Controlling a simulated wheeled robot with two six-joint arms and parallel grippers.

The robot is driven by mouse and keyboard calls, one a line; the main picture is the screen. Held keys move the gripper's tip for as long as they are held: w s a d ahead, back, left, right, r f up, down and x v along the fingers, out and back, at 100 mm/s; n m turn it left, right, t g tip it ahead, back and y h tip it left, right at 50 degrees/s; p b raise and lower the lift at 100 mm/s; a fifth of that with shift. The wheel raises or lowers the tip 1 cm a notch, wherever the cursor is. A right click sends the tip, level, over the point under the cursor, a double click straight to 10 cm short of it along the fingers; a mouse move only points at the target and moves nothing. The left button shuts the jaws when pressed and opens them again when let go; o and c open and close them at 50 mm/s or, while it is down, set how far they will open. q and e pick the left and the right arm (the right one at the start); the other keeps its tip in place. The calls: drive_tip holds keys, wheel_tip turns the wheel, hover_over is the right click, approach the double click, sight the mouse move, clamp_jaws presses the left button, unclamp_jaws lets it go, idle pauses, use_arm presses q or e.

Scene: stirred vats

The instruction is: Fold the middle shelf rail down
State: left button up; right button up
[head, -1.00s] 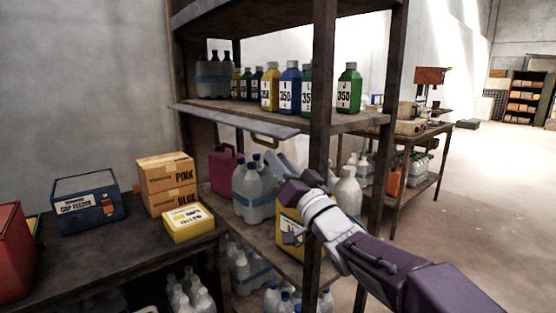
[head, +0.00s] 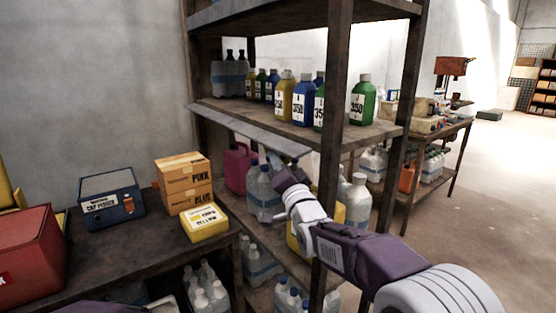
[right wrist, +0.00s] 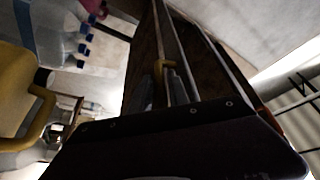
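The middle shelf rail (head: 250,126) is a long grey metal strip along the front edge of the middle shelf (head: 270,112). It slants outward and somewhat down. My right gripper (head: 276,158) is just below the rail's right part, in front of the bottles. In the right wrist view the fingers (right wrist: 173,88) look close together, but whether they hold the handle is unclear.
Bottles (head: 285,98) stand on the middle shelf behind the rail. Clear bottles (head: 262,195) and a yellow can (head: 297,243) crowd the shelf below. A shelf post (head: 333,150) stands beside my right arm. A table with boxes (head: 183,182) is at left.

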drive_tip(key=shift+w, duration=0.15)
clamp_jaws()
drive_tip(key=m, duration=0.1)
drive_tip(key=r+m+h+p, duration=0.1)
drive_tip(key=m, duration=0.1)
drive_tip(key=s+a+m, duration=0.1)
drive_tip(key=shift+a+r+g+h+p, duration=0.1)
drive_tip(key=shift+r+g+h+p, duration=0.2)
drive_tip(key=shift+g+p, duration=0.1)
